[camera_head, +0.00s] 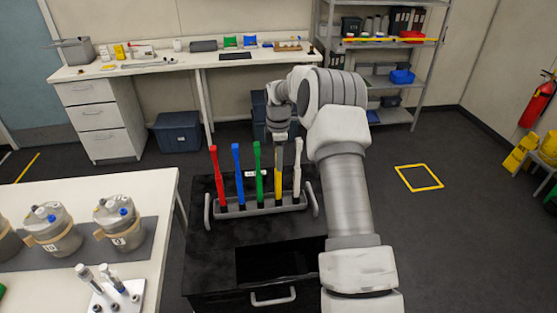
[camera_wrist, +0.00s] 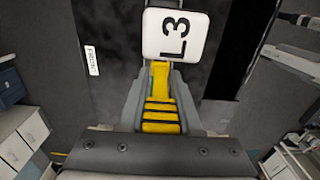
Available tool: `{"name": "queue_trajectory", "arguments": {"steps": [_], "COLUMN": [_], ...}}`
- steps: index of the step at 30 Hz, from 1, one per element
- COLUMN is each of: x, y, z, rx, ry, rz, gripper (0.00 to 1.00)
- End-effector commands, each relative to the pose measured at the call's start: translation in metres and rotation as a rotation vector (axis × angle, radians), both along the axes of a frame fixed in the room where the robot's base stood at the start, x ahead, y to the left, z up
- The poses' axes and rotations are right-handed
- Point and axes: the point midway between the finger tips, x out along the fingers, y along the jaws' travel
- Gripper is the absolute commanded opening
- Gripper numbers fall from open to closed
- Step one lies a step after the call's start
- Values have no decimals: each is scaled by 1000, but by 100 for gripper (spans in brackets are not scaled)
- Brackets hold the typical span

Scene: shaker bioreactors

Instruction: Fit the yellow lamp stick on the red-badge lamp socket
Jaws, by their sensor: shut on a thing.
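The yellow lamp stick (camera_head: 278,178) stands upright in a grey rack (camera_head: 262,209) on a black cabinet, between a green stick (camera_head: 258,170) and a white stick (camera_head: 297,168). My gripper (camera_head: 280,147) is at its top end, shut on it from above. In the wrist view the yellow stick (camera_wrist: 160,115) shows between the fingers of my gripper (camera_wrist: 160,92). A white plate marked L3 (camera_wrist: 176,36) shows just beyond the fingertips. I cannot make out a red-badge lamp socket in either view.
Red (camera_head: 217,175) and blue (camera_head: 238,172) sticks share the rack. Several lidded vessels (camera_head: 118,226) stand on the white table (camera_head: 150,190) at left, with a white stand (camera_head: 118,298) in front. The cabinet has an open drawer or recess (camera_head: 270,265).

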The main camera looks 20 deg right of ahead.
Motion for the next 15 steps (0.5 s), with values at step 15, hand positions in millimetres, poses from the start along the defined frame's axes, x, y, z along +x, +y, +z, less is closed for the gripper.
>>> {"name": "queue_trajectory", "arguments": {"steps": [15], "x": [0], "y": [0], "z": [5], "rx": [0], "ry": [-1], "rz": [0], "gripper": [0]}}
